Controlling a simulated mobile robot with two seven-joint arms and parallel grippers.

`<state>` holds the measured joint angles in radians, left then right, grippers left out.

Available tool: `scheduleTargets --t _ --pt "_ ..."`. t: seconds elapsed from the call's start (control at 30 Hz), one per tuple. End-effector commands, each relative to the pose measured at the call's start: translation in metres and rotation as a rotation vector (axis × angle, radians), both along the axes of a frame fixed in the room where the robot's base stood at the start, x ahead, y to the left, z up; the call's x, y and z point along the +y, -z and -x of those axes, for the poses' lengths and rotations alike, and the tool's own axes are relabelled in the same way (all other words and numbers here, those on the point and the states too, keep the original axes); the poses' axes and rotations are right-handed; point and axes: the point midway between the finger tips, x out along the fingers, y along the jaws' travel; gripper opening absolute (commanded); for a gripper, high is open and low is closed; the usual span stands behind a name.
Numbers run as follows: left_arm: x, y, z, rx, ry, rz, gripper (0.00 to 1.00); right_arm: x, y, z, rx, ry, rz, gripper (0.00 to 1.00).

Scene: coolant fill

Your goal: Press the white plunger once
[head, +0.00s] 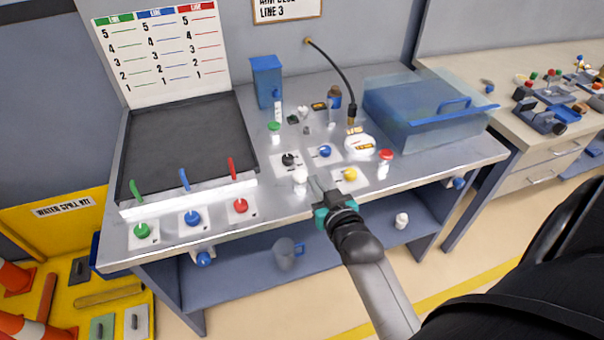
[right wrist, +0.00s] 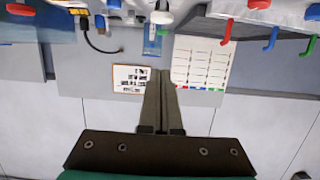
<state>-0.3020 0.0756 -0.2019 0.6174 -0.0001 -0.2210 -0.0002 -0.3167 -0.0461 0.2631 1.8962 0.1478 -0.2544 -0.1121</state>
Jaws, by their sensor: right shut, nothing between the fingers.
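The white plunger (head: 300,177) is a round white knob near the front edge of the metal bench, left of the yellow button. My right gripper (head: 314,184) comes in from the lower right, with its shut, empty fingertips just right of the white plunger. I cannot tell whether they touch. In the right wrist view, whose picture is upside down, the shut fingers of my right gripper (right wrist: 161,73) show in the middle. A white knob (right wrist: 162,16) there, likely the plunger, is at the top edge. My left gripper is not in view.
Close by are a black button (head: 288,160), a blue button (head: 324,151), a yellow button (head: 350,174) and a red-capped bottle (head: 385,158). A dark tray (head: 190,140) with coloured levers lies left. A clear blue bin (head: 420,115) stands right.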

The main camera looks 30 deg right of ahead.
Motion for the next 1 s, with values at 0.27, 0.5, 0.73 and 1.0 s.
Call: scheduleTargets --t 0.27,0.5,0.73,1.0 --pt "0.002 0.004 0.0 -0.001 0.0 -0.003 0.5 -0.009 0.009 -0.037 -0.002 0.0 0.0 0.0" --pt "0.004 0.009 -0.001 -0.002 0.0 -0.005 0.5 -0.018 0.019 -0.074 -0.002 0.001 0.002 0.0" --pt "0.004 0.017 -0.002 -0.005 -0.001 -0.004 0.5 -0.022 0.042 -0.09 0.004 0.0 0.0 0.0" --pt "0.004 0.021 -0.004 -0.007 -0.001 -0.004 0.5 -0.022 0.062 -0.09 0.0 0.0 0.001 0.0"
